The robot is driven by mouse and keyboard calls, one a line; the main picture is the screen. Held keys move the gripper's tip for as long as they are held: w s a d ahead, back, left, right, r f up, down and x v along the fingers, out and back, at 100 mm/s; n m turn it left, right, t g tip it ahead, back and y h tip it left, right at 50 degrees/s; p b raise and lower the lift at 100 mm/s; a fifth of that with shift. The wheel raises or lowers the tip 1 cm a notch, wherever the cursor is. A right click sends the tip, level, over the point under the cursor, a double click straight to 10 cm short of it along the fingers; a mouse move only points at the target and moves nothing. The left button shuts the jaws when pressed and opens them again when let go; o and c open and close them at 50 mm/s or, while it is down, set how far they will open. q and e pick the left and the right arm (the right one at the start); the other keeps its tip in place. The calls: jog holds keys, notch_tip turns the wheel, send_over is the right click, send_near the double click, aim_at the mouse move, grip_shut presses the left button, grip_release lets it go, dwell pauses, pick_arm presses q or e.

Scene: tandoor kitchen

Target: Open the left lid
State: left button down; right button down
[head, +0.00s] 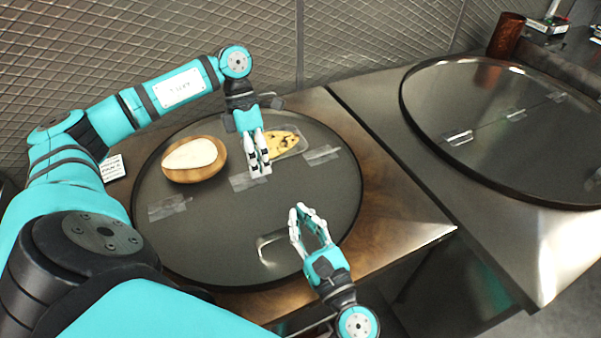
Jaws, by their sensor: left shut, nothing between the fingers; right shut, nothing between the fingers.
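The left lid (215,240) is a large round dark disc with a dark rim, lying flat and closed on the left counter. Clear hinge-like strips (168,207) run across its middle. A light bent handle (268,246) is on its near half. My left gripper (260,174) is shut and empty, pointing down over the middle of the lid, beside a strip. My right gripper (298,210) is shut and empty over the lid's near right part, just right of the handle. I cannot tell whether either gripper touches the lid.
A wooden bowl with white contents (195,158) and a clear tray with a spotted yellow flatbread (287,143) are on the lid's far half. A second round lid (490,110) lies closed on the right counter. A brown cup (507,35) stands behind it. A patterned wall bounds the back.

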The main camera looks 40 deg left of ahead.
dwell(0.6)
pick_arm(q)
jog(key=c, duration=1.4)
grip_release()
jog(key=shift+r, duration=0.1)
